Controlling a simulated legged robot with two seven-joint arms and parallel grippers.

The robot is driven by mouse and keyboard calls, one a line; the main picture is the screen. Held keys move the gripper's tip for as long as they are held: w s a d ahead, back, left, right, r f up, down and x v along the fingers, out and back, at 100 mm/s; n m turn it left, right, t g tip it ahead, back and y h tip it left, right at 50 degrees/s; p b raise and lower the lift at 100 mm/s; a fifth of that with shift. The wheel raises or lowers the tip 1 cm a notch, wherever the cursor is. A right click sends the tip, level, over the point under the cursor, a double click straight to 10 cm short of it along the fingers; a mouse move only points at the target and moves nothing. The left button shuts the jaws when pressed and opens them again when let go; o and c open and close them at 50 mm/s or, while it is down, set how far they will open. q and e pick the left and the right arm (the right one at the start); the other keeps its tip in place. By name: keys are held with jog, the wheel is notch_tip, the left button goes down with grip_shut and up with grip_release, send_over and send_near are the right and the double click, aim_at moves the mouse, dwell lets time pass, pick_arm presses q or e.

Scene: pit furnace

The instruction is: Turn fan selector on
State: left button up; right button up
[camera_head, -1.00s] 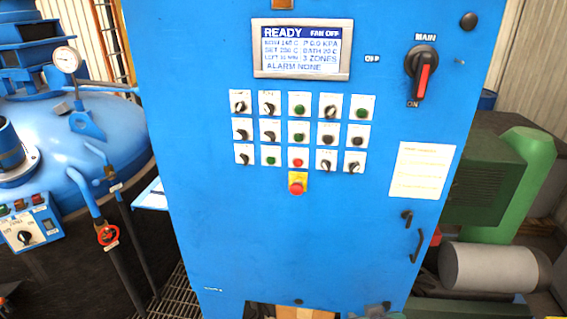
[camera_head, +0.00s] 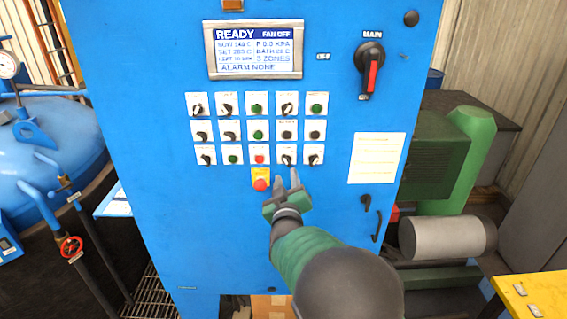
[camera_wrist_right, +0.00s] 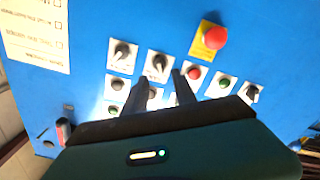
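The blue control panel (camera_head: 150,180) fills the middle of the head view. Its screen (camera_head: 254,50) reads READY and FAN OFF. A black selector knob (camera_head: 287,158) is fourth in the bottom row; its label is too small to read for sure. It also shows in the right wrist view (camera_wrist_right: 158,64). My right gripper (camera_head: 286,180) is just below this knob in the head view, fingers pointing up at the panel. In the wrist view its two fingers (camera_wrist_right: 158,77) are apart, with the knob just beyond their tips. I cannot tell whether they touch anything. My left gripper is out of view.
A red emergency button (camera_head: 261,184) on a yellow plate is close left of the gripper. Several other knobs and buttons surround the selector. The main switch (camera_head: 371,70) is upper right. A paper sheet (camera_head: 377,158) and door handle (camera_head: 377,226) are to the right.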

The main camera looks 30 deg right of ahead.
aim_at(286, 162)
jog(key=p+x, duration=0.1)
jog(key=x, duration=0.6)
jog(key=shift+w+r, duration=0.1)
jog(key=shift+w+d, duration=0.2)
jog(key=shift+w, duration=0.1)
grip_shut()
